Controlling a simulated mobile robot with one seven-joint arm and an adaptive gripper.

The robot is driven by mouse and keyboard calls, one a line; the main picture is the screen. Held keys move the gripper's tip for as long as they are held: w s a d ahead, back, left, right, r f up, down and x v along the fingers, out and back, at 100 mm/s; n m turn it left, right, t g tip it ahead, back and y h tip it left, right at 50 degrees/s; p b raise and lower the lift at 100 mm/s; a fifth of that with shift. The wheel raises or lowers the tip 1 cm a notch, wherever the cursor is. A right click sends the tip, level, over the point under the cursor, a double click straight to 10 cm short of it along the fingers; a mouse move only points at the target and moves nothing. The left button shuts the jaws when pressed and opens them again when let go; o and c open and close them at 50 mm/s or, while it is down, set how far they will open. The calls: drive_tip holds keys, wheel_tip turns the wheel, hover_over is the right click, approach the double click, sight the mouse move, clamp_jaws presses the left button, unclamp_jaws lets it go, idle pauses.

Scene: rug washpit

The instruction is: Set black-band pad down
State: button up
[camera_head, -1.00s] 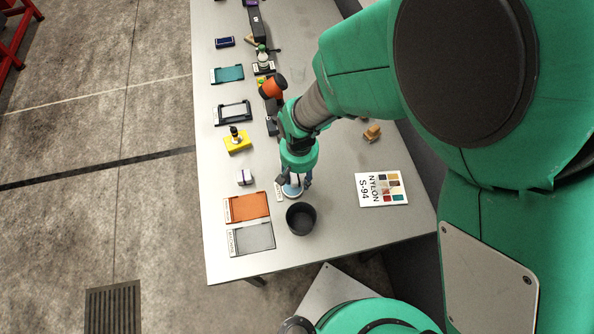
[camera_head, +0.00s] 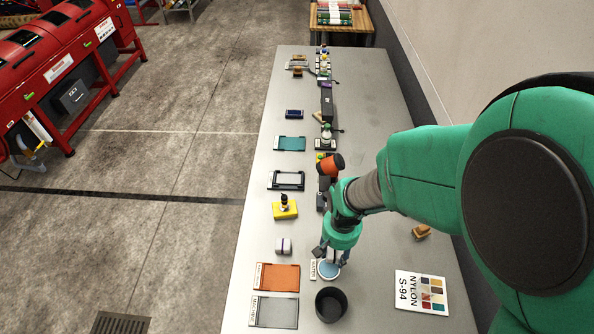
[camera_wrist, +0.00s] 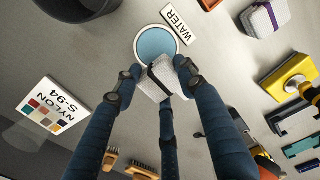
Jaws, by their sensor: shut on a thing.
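A white pad with a dark band (camera_wrist: 155,87) is held between the blue fingers of my gripper (camera_wrist: 158,79) in the wrist view. It is tilted and overlaps the near edge of the round blue water dish (camera_wrist: 156,42); I cannot tell whether they touch. In the head view my gripper (camera_head: 333,254) points down at the dish (camera_head: 329,270), and the held pad is mostly hidden. A second white pad with a purple band (camera_head: 284,246) rests on the table to the left; it also shows in the wrist view (camera_wrist: 264,19).
A black bowl (camera_head: 331,304) stands close in front of the dish. An orange tray (camera_head: 277,277) and a grey tray (camera_head: 274,312) lie at left. Bare table lies right of the dish.

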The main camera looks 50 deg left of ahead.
drive_tip(key=w+a, duration=0.3)
drive_tip(key=a, duration=0.6)
drive_tip(key=w+a+p, duration=0.1)
drive_tip(key=w+a, duration=0.3)
drive_tip(key=a, duration=0.6)
drive_tip(key=w+a, duration=0.4)
drive_tip(key=a, duration=0.6)
drive_tip(key=shift+w+p, duration=0.15)
drive_tip(key=shift+p, duration=0.2)
drive_tip(key=shift+a, duration=0.1)
drive_tip(key=b, duration=0.1)
hover_over(291, 162)
drive_tip(key=shift+a+f, duration=0.1)
drive_tip(key=shift+f, duration=0.65)
drive_tip(key=shift+f+b, duration=0.35)
drive_tip(key=shift+f, duration=1.35)
drive_tip(key=shift+f, duration=0.15)
